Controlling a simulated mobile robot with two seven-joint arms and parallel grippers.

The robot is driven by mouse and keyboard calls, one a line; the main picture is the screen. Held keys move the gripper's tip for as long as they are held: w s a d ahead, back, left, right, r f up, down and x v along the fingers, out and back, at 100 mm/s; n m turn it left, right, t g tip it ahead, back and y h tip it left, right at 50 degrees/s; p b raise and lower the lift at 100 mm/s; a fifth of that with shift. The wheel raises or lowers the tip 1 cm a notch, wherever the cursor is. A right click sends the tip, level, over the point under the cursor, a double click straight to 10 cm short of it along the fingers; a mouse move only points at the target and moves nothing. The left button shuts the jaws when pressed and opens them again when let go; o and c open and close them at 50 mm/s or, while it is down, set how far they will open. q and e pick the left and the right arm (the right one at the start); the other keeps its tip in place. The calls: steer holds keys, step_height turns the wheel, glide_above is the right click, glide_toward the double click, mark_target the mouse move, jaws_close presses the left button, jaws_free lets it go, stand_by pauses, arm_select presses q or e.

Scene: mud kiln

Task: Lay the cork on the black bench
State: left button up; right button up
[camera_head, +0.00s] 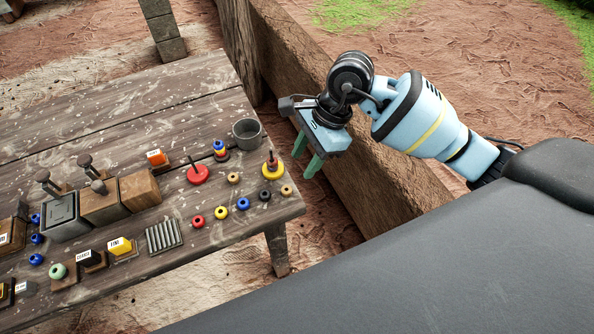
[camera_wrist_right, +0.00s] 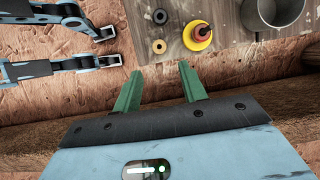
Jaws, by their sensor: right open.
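My right gripper (camera_head: 311,158) is open and empty, fingers pointing down, just off the right end of the wooden table (camera_head: 160,93). Its two green fingers also show apart in the right wrist view (camera_wrist_right: 158,88), with nothing between them. I cannot pick out a cork for certain in either view. I cannot identify a black bench for certain either. My left gripper is not seen in the head view.
A grey cup (camera_head: 247,135), a yellow peg stand (camera_head: 272,169) and a red peg stand (camera_head: 197,174) stand on the table, with several small rings, wooden blocks and a ribbed plate (camera_head: 164,237). A thick timber beam (camera_head: 330,130) runs beneath my right arm.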

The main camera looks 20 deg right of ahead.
steer(key=v, duration=0.3)
steer(key=shift+d+r, duration=0.1)
steer(key=shift+r, duration=0.15)
